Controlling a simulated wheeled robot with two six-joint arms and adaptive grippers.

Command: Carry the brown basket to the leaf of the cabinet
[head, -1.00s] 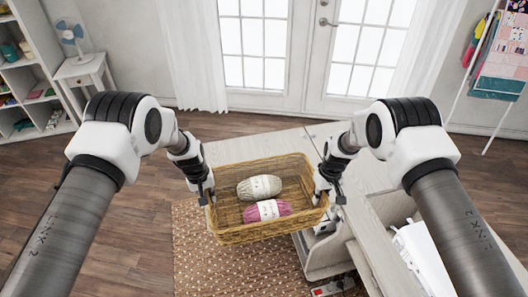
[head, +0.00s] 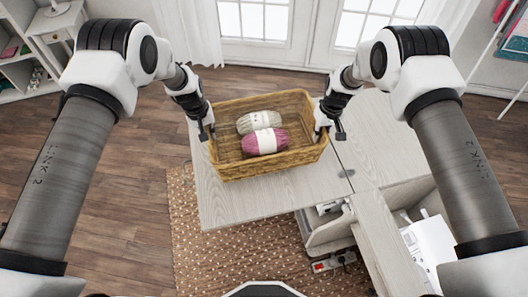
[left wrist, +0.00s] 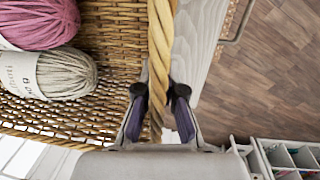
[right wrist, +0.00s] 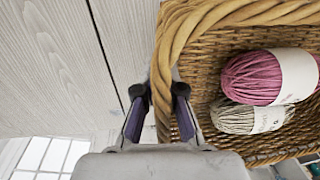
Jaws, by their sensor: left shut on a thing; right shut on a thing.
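The brown wicker basket (head: 268,172) is held level between my two grippers. It holds a cream yarn skein (head: 259,122) and a pink yarn skein (head: 265,142). My left gripper (head: 207,132) is shut on the basket's left rim; in the left wrist view its fingers (left wrist: 160,100) straddle the rim. My right gripper (head: 326,130) is shut on the right rim, and its fingers (right wrist: 158,100) show in the right wrist view. The cabinet's pale wood leaf (head: 285,194) lies beneath the basket in the head view. I cannot tell whether the basket touches it.
The cabinet body (head: 385,235) with a white sewing machine (head: 432,248) is at the right. A patterned rug (head: 235,260) lies in front of the leaf. A power strip (head: 334,262) lies low near the cabinet. The leaf's front part is bare.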

